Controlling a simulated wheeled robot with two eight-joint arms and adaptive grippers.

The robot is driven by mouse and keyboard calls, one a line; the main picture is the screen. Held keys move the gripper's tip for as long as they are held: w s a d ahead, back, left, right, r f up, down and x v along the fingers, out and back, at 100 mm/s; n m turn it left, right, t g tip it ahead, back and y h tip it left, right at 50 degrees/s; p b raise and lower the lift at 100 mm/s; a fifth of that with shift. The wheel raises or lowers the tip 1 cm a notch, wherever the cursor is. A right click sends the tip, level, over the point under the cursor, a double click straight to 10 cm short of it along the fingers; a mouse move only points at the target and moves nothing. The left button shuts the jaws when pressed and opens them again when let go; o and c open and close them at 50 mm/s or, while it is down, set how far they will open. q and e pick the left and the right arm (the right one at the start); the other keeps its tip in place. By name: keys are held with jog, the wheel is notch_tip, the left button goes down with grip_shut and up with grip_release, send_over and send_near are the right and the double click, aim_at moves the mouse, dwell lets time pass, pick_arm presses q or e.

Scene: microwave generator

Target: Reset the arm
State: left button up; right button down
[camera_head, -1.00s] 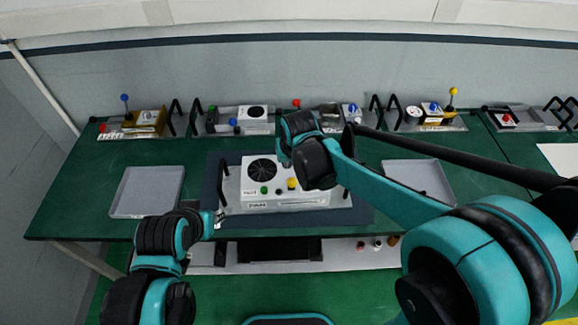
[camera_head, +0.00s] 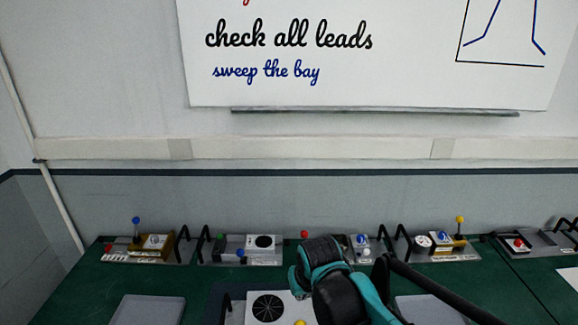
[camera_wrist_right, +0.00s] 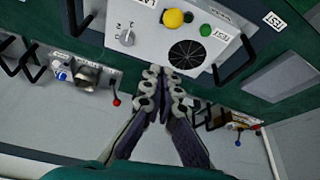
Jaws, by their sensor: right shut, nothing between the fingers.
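My right arm (camera_head: 335,285) reaches up from the bottom of the head view, over the right part of a white generator box (camera_head: 252,306) with a round black fan grille. In the right wrist view, my right gripper (camera_wrist_right: 164,72) is shut and empty. Its fingertips show just below the box (camera_wrist_right: 150,20), beside its fan grille; I cannot tell the gap between them. The box also carries a yellow knob, green buttons and a rotary switch there. Its lower part is cut off in the head view. My left gripper is not in view.
Several small control units line the back of the green table (camera_head: 60,300), with upright levers such as the blue-topped one (camera_head: 136,230). Grey trays (camera_head: 150,310) flank the box. A whiteboard (camera_head: 370,60) hangs on the wall above.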

jog(key=s+d+f+m+t+b, duration=0.2)
jog(key=s+d+f+b, duration=0.7)
jog(key=s+d+f, duration=0.3)
jog(key=shift+s+d+f+m+t+h, duration=0.2)
jog(key=shift+s+d+m+t+h, duration=0.15)
jog(key=shift+s+d, duration=0.8)
jog(key=shift+a, duration=0.1)
